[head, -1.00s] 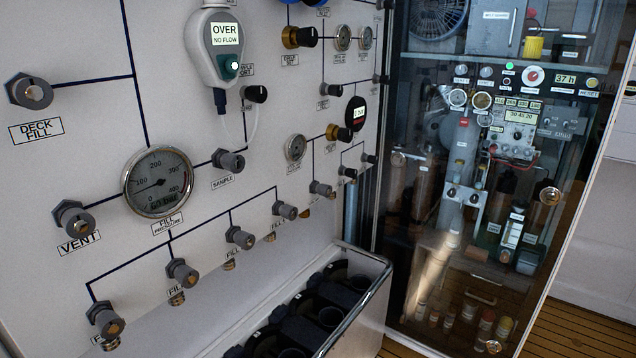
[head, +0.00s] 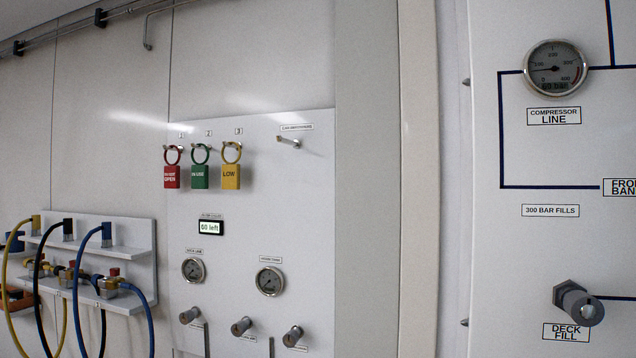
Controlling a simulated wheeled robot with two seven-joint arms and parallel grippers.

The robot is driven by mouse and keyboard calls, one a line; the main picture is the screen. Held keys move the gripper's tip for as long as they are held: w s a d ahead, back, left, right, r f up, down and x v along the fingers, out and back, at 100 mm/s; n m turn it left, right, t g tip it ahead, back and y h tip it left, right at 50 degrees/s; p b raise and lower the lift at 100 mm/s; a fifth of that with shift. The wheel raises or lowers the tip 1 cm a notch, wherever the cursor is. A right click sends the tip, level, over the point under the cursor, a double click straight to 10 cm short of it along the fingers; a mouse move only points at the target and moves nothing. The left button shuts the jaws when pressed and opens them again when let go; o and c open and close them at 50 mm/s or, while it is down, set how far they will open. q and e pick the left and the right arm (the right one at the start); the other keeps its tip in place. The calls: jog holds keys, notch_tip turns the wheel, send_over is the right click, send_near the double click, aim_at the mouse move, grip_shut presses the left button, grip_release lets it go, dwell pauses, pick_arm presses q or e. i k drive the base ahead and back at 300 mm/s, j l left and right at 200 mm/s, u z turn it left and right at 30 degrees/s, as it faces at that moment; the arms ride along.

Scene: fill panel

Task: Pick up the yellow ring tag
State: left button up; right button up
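The yellow ring tag (head: 231,177) hangs by its ring from the hook marked 3 on a white wall panel, and it reads LOW. A green ring tag (head: 200,176) hangs to its left on hook 2, and a red ring tag (head: 172,177) on hook 1, further left. Neither of my grippers shows in the head view.
An empty hook (head: 289,142) sticks out right of the tags. Below are a small display (head: 211,228), two gauges and several knobs. A shelf (head: 110,250) with yellow, black and blue hoses is at left. The fill panel (head: 540,270) stands at right.

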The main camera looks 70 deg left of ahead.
aim_at(231, 172)
jog(key=u, duration=2.75)
jog(key=k, duration=0.5)
